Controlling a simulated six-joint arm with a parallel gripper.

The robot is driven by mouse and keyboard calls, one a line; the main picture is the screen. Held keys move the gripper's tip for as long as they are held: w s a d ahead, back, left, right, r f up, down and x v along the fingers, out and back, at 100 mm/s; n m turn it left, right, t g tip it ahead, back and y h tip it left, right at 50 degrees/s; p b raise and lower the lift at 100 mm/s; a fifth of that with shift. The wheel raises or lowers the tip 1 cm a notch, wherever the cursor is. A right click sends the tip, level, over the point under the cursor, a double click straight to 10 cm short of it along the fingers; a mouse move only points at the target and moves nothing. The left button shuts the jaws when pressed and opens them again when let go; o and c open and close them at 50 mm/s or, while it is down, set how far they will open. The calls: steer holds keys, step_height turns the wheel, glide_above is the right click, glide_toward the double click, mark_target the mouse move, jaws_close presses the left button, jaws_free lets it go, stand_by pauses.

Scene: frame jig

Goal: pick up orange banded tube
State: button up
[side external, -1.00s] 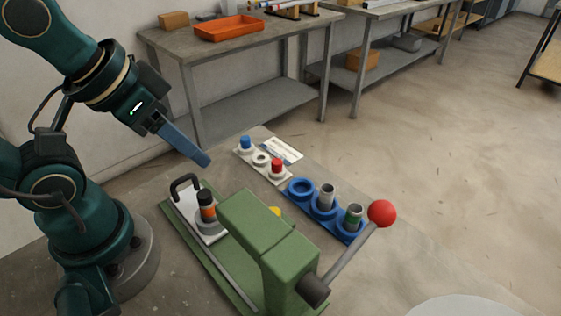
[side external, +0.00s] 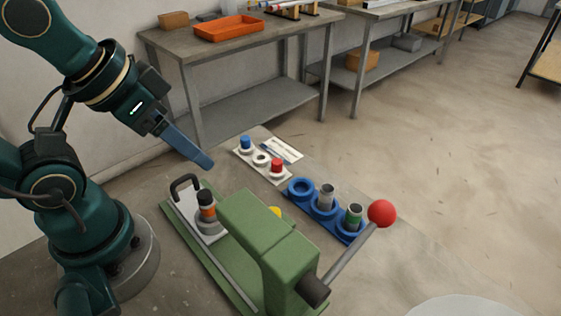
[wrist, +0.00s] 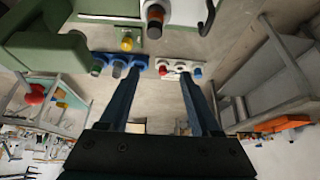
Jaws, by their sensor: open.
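The orange banded tube (side external: 206,204) is dark at the top with an orange band. It stands upright in a light grey round seat on the white sliding plate (side external: 213,234) of the green jig. It also shows at the top of the wrist view (wrist: 155,16). My gripper (side external: 205,162) is above the bench, behind and clear of the tube, touching nothing. In the wrist view (wrist: 160,90) its two blue fingers stand apart with nothing between them.
The green jig body (side external: 268,233) stands right beside the tube, with a red-knobbed lever (side external: 381,213). A black handle (side external: 186,187) rises behind the tube. A blue holder (side external: 322,206) carries two grey tubes, one green banded. A white holder (side external: 262,160) carries blue and red pieces.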

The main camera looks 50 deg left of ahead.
mark_target(204, 193)
stand_by(0.3)
steer(key=n+g, duration=0.1)
steer(key=n, duration=0.1)
steer(key=shift+d+f+n+g, duration=0.15)
steer(key=shift+f+n+g, duration=0.1)
steer(key=shift+n+g, duration=0.15)
steer(key=f+n+g, duration=0.1)
steer(key=f+g, duration=0.1)
steer(key=shift+w+d+n+g, duration=0.15)
steer(key=shift+d+n+g, duration=0.15)
steer(key=shift+d+n, duration=0.1)
steer(key=shift+d+f+g, duration=0.1)
steer(key=shift+f+g, duration=0.5)
steer(key=shift+f, duration=2.7)
jaws_close()
